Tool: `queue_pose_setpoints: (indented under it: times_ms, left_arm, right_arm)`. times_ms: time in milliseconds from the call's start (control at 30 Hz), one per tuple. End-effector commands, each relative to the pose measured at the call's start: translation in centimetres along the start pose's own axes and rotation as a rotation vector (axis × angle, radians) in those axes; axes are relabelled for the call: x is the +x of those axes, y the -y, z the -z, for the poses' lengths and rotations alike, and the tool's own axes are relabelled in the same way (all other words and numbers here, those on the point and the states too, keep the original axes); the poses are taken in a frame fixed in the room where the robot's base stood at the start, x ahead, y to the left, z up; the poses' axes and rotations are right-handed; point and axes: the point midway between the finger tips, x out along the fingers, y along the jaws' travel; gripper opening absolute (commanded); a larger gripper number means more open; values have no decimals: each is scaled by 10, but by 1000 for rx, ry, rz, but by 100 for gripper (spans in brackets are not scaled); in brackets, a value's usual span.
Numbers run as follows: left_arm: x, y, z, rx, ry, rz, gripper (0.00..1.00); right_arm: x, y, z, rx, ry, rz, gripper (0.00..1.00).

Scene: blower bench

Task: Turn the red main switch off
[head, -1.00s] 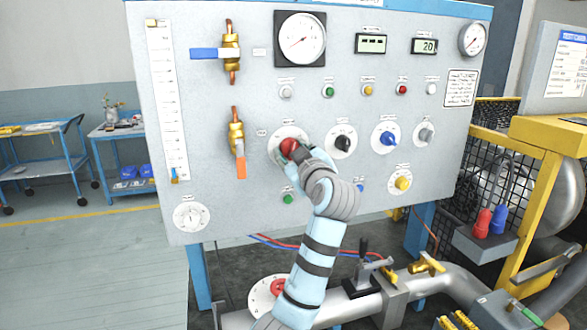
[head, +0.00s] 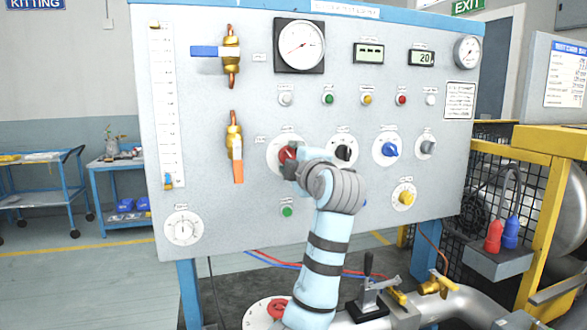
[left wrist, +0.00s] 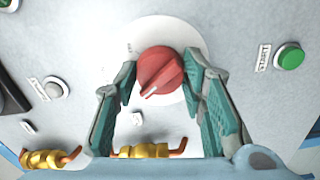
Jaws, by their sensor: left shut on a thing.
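The red main switch (head: 286,154) is a round red rotary knob on a white disc, left of centre on the grey panel. In the left wrist view the red knob (left wrist: 160,72) shows a raised grip bar and a white pointer line toward the lower left. My left gripper (left wrist: 161,74) is shut on it, one finger on each side. In the head view my left gripper (head: 291,168) covers the knob's lower right part. My right gripper is not in view.
A black knob (head: 343,151), a blue knob (head: 389,149) and a grey knob (head: 425,146) sit to the right. An orange-handled valve (head: 236,150) is close on the left. A green button (head: 287,211) is below. Pipes (head: 450,305) run under the panel.

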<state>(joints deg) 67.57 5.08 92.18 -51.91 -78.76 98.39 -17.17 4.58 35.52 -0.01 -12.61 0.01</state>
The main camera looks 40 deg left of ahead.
Motion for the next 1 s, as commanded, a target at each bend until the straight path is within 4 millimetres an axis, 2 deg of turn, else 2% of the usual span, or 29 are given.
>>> queue_pose_setpoints:
  times_ms: [300,867,900,1000]
  left_arm:
    - [0,1,-1,-136,1,2,10]
    - [0,0,-1,-166,1,3,10]
    - [0,0,-1,-166,1,3,44]
    - [0,0,0,-165,1,2,58]
  right_arm:
    - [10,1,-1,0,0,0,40]
    - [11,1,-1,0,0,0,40]
    - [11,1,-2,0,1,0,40]
    - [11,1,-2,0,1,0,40]
